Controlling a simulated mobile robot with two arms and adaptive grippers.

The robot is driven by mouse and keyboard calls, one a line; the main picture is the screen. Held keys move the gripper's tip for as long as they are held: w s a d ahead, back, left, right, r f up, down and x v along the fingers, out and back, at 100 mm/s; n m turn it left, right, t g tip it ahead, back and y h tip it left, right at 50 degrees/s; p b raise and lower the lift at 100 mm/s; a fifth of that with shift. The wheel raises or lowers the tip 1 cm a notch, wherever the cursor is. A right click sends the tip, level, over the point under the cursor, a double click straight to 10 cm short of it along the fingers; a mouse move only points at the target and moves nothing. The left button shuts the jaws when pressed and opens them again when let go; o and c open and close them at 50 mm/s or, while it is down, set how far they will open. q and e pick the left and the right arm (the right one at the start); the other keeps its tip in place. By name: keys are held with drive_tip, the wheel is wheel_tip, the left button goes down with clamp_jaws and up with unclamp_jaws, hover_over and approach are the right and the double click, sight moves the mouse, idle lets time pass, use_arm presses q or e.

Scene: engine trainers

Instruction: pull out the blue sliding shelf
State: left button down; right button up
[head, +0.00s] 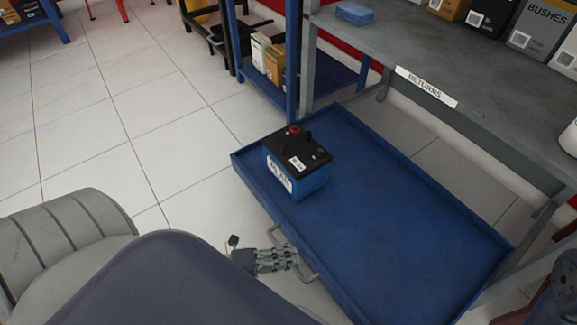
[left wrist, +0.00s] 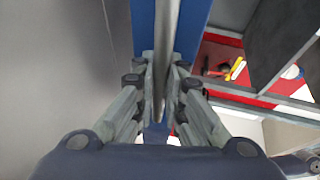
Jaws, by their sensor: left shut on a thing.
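The blue sliding shelf (head: 400,220) is a wide, low tray with a raised rim, sticking out from under the grey workbench in the head view. A grey bar handle (head: 310,276) is on its near front edge. My left gripper (head: 294,257) is shut on this handle. In the left wrist view the handle (left wrist: 166,40) runs between the fingers of my left gripper (left wrist: 160,88), with a blue surface of the shelf (left wrist: 198,22) behind it. My right gripper is not in view.
A blue and black battery (head: 312,182) stands upright on the shelf's far left part. The grey workbench (head: 390,50) with a RETURNS label and several boxes is above and behind. A blue rack (head: 330,75) stands behind the shelf's far end. Tiled floor (head: 120,110) at left is clear.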

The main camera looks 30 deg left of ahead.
use_arm(q)
drive_tip(key=c, duration=1.9)
unclamp_jaws()
drive_tip(key=shift+s, duration=0.1)
drive_tip(key=v, duration=1.2)
